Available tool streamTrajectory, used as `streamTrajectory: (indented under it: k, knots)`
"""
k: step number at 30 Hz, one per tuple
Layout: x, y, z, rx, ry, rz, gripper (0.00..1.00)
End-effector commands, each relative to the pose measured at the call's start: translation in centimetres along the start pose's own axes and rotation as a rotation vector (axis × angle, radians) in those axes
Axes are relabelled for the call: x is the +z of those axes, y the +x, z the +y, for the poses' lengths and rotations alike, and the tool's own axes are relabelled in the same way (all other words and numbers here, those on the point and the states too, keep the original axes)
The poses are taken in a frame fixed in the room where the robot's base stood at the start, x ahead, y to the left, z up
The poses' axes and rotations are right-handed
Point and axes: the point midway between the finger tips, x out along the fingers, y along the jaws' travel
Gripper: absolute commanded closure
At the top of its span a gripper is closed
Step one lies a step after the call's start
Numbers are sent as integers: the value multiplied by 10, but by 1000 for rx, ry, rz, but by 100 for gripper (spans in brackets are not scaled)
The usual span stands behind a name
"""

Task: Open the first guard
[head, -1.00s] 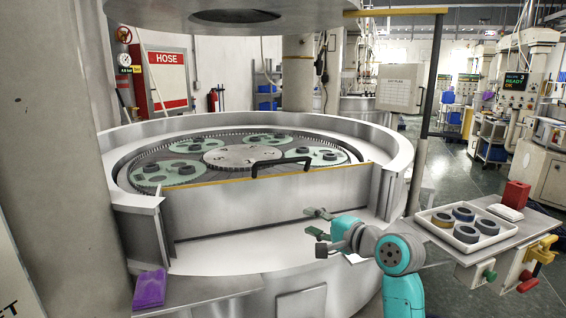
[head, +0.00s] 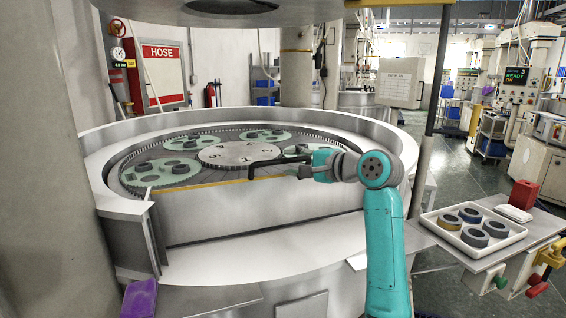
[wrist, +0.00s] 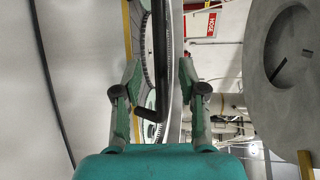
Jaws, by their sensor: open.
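The guard (head: 262,214) is an upright grey metal panel with a yellow top edge, standing across the front of the round lapping machine. A black bar handle (head: 265,163) is mounted at its top. My gripper (head: 303,172) is at the right end of this handle, in front of the toothed ring. In the wrist view my gripper (wrist: 160,72) is open, with one finger on each side of the handle bar (wrist: 158,50). The bar runs between the fingers with visible gaps, not clamped. The handle's right end is partly hidden by my gripper in the head view.
The machine's round rim (head: 330,122) surrounds the plate with green carriers (head: 160,172). The upper plate (head: 240,8) hangs above. A white tray (head: 472,250) of dark rings stands on a side table at right. A purple cloth (head: 140,298) lies at front left.

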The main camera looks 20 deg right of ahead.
Motion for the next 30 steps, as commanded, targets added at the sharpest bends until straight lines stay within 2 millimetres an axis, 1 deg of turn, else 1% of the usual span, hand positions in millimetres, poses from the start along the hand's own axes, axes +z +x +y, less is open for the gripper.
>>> streamTrajectory:
  k: [1,3,6,9,14,20,23,24,25,26,30]
  knots:
    - [1,9,0,1,1,-1,59]
    - [1,19,0,1,1,-1,59]
    - [0,30,0,0,0,-1,59]
    - [0,38,0,0,0,0,59]
    - [0,42,0,-1,0,2,59]
    - [0,42,0,-1,0,1,59]
    - [0,42,0,-1,0,1,81]
    - [0,42,0,-1,0,1,91]
    - [0,42,0,-1,0,1,99]
    - [0,42,0,-1,0,1,100]
    - [0,42,0,0,0,1,100]
